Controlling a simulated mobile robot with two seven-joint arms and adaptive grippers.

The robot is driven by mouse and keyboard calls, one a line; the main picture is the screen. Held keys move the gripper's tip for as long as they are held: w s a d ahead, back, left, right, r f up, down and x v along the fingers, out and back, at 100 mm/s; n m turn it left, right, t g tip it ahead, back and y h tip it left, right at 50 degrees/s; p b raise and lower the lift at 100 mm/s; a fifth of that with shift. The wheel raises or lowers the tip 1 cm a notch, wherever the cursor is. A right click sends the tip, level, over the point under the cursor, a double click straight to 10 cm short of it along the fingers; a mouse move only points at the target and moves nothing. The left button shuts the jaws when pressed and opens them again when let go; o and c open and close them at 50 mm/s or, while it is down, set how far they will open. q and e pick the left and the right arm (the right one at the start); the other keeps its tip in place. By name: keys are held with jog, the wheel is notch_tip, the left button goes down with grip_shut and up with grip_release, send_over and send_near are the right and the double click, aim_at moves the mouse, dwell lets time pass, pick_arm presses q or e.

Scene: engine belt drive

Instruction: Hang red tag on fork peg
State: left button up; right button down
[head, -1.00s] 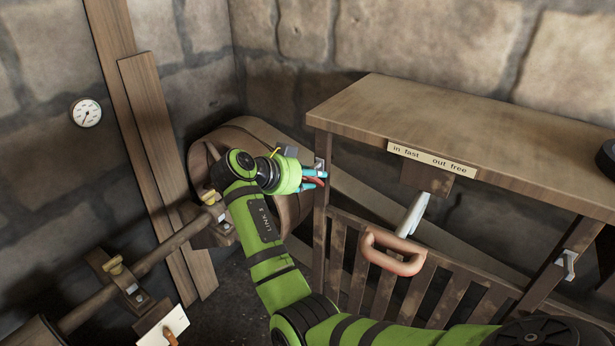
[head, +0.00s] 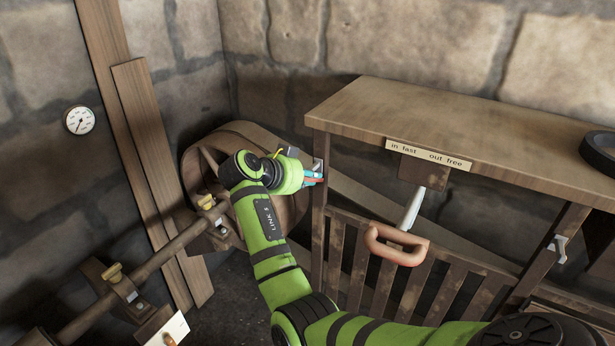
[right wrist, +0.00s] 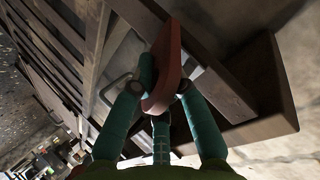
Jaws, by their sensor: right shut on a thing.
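My right gripper (head: 313,177), with teal fingers, is at the left front post of the wooden bench (head: 450,130). It is shut on the red tag, of which only a sliver shows in the head view. In the right wrist view the tag (right wrist: 168,65) is a flat, dark red piece between the fingers. A small metal hook-like fitting (head: 319,164) is on the post by the fingertips. A similar fitting (head: 561,248) is on the right post. I cannot tell which is the fork peg, or whether the tag touches one. My left gripper is out of view.
A lever with an orange loop handle (head: 397,246) hangs below a label plate (head: 428,154) reading "in fast out free". A slatted guard (head: 400,285) runs under the bench. A large belt wheel (head: 215,160) stands behind my arm, with a shaft (head: 165,250) at left.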

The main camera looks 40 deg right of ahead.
jog(key=shift+w+d+r, duration=0.15)
jog(key=shift+d+r, duration=0.2)
jog(key=shift+r, duration=0.15)
jog(key=c, duration=1.2)
grip_release()
jog(key=shift+c, duration=0.2)
jog(key=shift+o, duration=0.4)
jog(key=shift+w+d+f, duration=0.15)
jog(key=shift+d+f, duration=0.05)
jog(key=shift+f, duration=0.15)
jog(key=shift+f, duration=0.1)
